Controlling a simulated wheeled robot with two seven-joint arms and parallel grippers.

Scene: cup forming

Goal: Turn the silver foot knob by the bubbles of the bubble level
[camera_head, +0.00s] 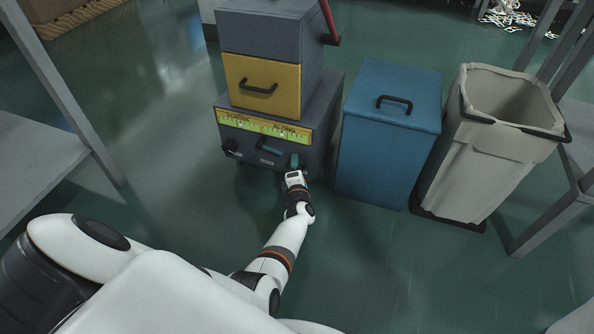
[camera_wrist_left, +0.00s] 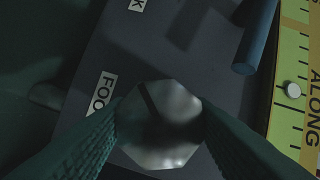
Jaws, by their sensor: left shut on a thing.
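The silver foot knob (camera_wrist_left: 160,125) is faceted and has a dark line on its face. It sits beside a partly covered "FOO…" label in the left wrist view. My left gripper (camera_head: 295,163) is shut on it, with a green ribbed finger on each side; it hides the knob in the head view. The bubble level (camera_head: 262,127) is a yellow-green strip marked ACROSS and ALONG on the cabinet front. Its ALONG part (camera_wrist_left: 289,125) shows a white bubble (camera_wrist_left: 293,90) among tick marks. The ACROSS bubble is too small to judge. My right gripper is not in view.
The dark grey cabinet (camera_head: 325,120) carries a blue handle (camera_head: 270,150), a black knob (camera_head: 231,150) and a yellow drawer (camera_head: 262,85). A blue box (camera_head: 388,135) and a beige bin (camera_head: 485,150) stand to its right. Green floor is clear in front.

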